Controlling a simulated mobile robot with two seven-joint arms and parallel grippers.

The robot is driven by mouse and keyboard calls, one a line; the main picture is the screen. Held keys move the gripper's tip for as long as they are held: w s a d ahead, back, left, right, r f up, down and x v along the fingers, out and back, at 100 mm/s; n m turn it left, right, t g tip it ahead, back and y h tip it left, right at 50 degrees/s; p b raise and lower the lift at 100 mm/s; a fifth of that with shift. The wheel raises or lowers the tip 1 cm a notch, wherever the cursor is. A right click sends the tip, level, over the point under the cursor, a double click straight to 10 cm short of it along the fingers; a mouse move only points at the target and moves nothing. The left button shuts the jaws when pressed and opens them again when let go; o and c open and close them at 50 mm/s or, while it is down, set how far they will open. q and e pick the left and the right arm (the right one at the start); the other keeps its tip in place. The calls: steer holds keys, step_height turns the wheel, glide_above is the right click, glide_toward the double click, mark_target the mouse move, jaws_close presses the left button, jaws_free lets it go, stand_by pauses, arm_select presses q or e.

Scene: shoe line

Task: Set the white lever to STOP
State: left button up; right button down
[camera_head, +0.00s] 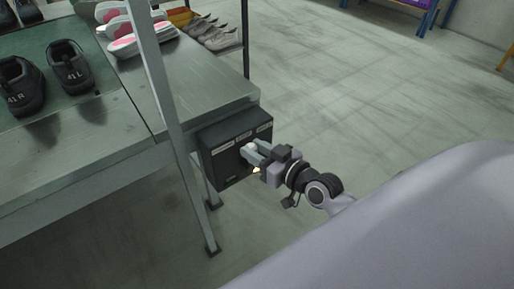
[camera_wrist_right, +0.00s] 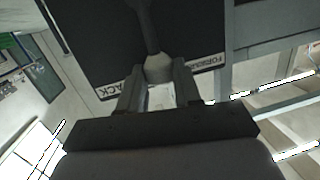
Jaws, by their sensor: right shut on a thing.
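The dark control box (camera_head: 222,165) hangs at the end of the metal table and has three pale labels along its top. My right gripper (camera_head: 253,151) is at the front of the box, its fingers around the white lever's pale knob (camera_head: 249,147). In the right wrist view, the gripper (camera_wrist_right: 158,90) is shut on the knob (camera_wrist_right: 158,68), and a dark stem runs up from it. The labels BACK (camera_wrist_right: 122,88) and FORWARD (camera_wrist_right: 203,63) show on either side of the lever. The middle label cannot be read. My left gripper is not in view.
The metal table (camera_head: 110,150) carries black shoes (camera_head: 70,68) and pink-and-white shoes (camera_head: 125,40). A steel post (camera_head: 165,90) stands just left of the box. Grey shoes (camera_head: 215,35) sit behind. The floor (camera_head: 340,75) to the right is clear.

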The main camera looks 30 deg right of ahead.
steer(key=c, duration=0.8)
jaws_free()
steer(key=shift+s, duration=0.1)
arm_select(q)
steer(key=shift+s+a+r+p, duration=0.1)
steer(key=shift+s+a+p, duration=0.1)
steer(key=shift+p, duration=0.35)
arm_select(e)
steer(key=shift+v, duration=3.5)
